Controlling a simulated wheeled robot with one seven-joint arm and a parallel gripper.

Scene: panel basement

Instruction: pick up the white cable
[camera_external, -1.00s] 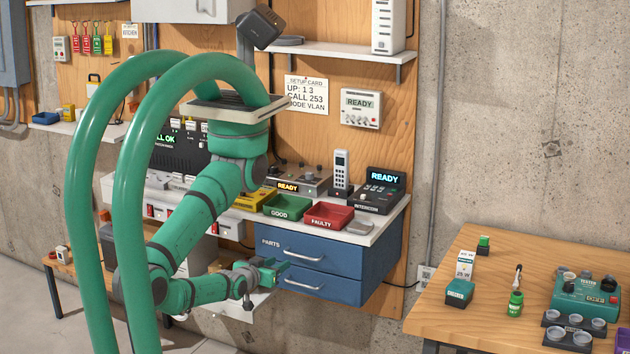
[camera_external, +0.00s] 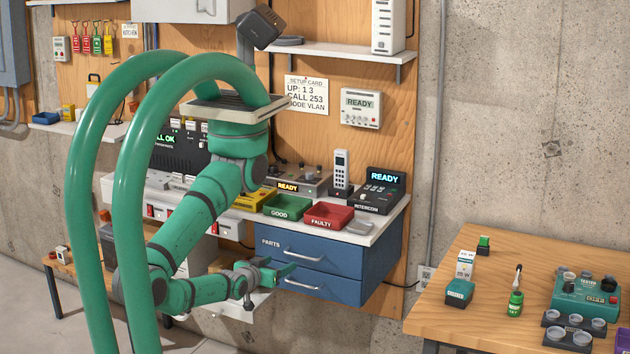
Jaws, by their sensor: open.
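My gripper (camera_external: 287,270) is open and empty as far as I can see. It is at the left front of the blue PARTS drawer unit (camera_external: 338,269), close to the drawer handles in the picture. Whether it touches them I cannot tell. I cannot make out a white cable in this view. My arm and the large green loops hide part of the bench and the area below it.
A white bench (camera_external: 381,229) carries a green GOOD tray (camera_external: 287,207), a red FAULTY tray (camera_external: 329,215) and a phone (camera_external: 341,171). A white surface (camera_external: 262,299) shows below my gripper. A wooden table (camera_external: 448,308) with small items stands at right.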

